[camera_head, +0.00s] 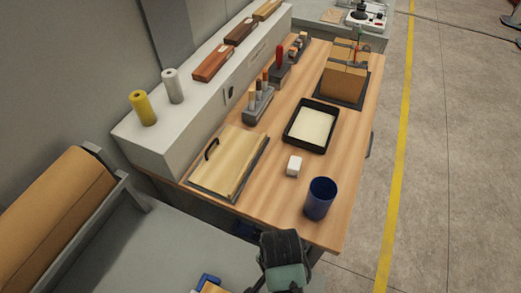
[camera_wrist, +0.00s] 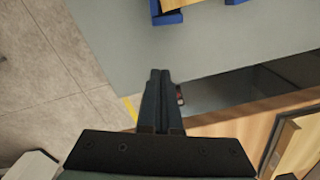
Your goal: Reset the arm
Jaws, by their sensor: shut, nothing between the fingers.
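My gripper (camera_wrist: 160,74) shows in the wrist view with its two dark fingers together and nothing between them. Its fingertips lie over a plain grey surface (camera_wrist: 110,40), short of a yellowish board with blue holders (camera_wrist: 168,17) at the top edge. In the camera_head view, a dark and grey-green end part of my arm (camera_head: 284,262) is at the bottom, in front of the wooden table's near edge. The fingers are not clear there.
The wooden table (camera_head: 262,200) holds a blue cup (camera_head: 320,198), a white block (camera_head: 294,166), a black-rimmed tray (camera_head: 335,127) and a board with a handle (camera_head: 228,158). A grey machine with an orange roller (camera_head: 55,205) stands left. Open floor (camera_head: 440,180) lies right.

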